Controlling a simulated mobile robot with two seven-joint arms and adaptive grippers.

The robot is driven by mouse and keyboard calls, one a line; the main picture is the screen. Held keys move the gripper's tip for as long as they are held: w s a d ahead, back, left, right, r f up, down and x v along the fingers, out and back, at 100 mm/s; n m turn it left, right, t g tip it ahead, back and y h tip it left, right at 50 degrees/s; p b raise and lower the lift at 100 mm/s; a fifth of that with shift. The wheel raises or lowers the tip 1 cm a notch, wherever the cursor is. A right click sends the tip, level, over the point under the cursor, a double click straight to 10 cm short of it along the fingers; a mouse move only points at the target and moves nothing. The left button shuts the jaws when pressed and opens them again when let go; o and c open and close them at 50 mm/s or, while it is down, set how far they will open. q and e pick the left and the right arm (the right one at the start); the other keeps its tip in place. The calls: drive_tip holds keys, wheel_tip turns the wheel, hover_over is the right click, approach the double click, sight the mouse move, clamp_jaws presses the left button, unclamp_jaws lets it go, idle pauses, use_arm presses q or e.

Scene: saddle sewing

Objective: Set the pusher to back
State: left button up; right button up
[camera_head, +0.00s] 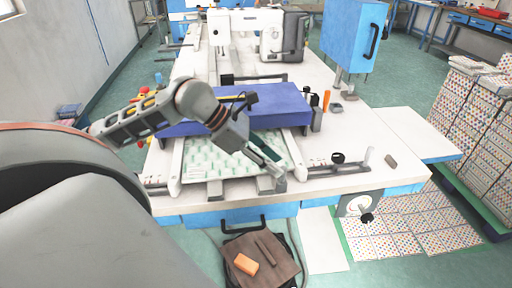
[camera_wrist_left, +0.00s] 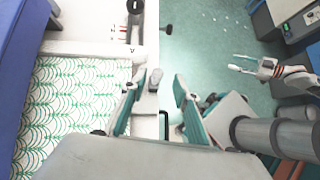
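A patterned green-and-white sheet (camera_head: 215,170) lies on the table under a raised blue cover. Small grey blocks (camera_head: 215,189) stand along its front edge; I cannot tell for sure which part is the pusher. My left gripper (camera_head: 270,162) reaches over the front right of the sheet, pointing down. In the left wrist view its two fingers (camera_wrist_left: 163,100) are apart. A grey block (camera_wrist_left: 153,82) shows between them, close to the left finger; contact is unclear. My right gripper (camera_wrist_left: 236,62) appears in the left wrist view, above the floor, its thin fingers apart and empty.
The blue cover (camera_head: 280,104) is close beside my left gripper. A stool with an orange block (camera_head: 246,264) stands below. The white table's right side is mostly clear.

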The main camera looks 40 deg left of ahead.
use_arm(q)
drive_tip(key=v, duration=0.7)
drive_tip(key=shift+r, duration=0.15)
drive_tip(key=shift+s+a, duration=0.1)
idle(0.3)
